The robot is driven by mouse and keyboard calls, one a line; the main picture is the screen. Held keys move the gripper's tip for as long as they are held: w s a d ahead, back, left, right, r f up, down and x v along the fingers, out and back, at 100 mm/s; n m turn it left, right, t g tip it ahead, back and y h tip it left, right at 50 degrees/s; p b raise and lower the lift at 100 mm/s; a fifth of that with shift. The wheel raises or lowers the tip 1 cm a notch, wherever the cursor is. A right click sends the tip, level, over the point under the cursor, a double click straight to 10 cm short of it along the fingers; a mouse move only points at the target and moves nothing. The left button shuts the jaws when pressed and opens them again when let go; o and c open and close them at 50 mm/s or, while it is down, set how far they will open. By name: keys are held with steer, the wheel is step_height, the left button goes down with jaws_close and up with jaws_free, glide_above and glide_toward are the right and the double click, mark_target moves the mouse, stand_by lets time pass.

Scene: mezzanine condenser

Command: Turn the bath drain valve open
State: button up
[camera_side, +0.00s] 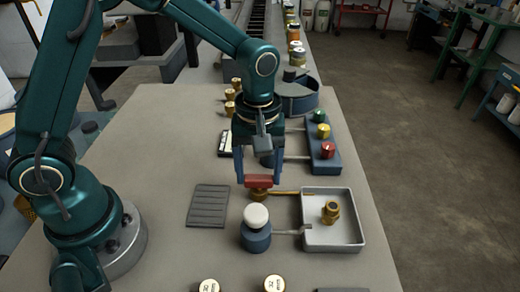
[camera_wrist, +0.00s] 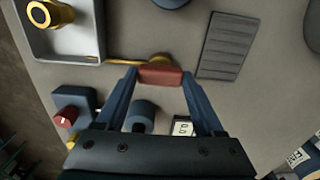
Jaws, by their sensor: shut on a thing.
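The bath drain valve has a red bar handle (camera_side: 259,182) on a brass body (camera_side: 258,194). A thin brass pipe (camera_side: 287,193) runs right from the body to a white-rimmed tray, the bath (camera_side: 362,243). My gripper (camera_side: 258,180) points down, with its blue fingers shut on the two ends of the red handle. In the wrist view the handle (camera_wrist: 160,76) spans between the fingertips of my gripper (camera_wrist: 160,78) and looks roughly parallel to the pipe (camera_wrist: 128,62). The brass body is partly hidden behind the handle. A brass fitting (camera_side: 330,212) stands in the bath.
A grey ribbed plate (camera_side: 208,205) lies to the left. A blue block (camera_side: 322,150) with green, yellow and red knobs stands behind right.

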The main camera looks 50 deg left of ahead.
mark_target(258, 176)
steer(key=o, duration=1.4)
steer(key=shift+r, duration=2.6)
steer(key=shift+a+r, duration=0.1)
steer(key=shift+r, duration=0.05)
steer(key=s+a+r+m+t, duration=0.1)
steer(key=s+a+r+t, duration=0.3)
steer(key=r, duration=0.5)
steer(key=s+f+m, duration=0.1)
steer(key=s+m, duration=0.1)
steer(key=s+a+m+t, duration=0.1)
steer(key=s+m, duration=0.2)
steer(key=s+f+m, duration=0.1)
steer(key=s+m, duration=0.1)
steer(key=m, duration=0.1)
steer(key=shift+s+a+f+t, duration=0.3)
steer(key=shift+s+a+f, duration=0.05)
steer(key=shift+s, duration=0.05)
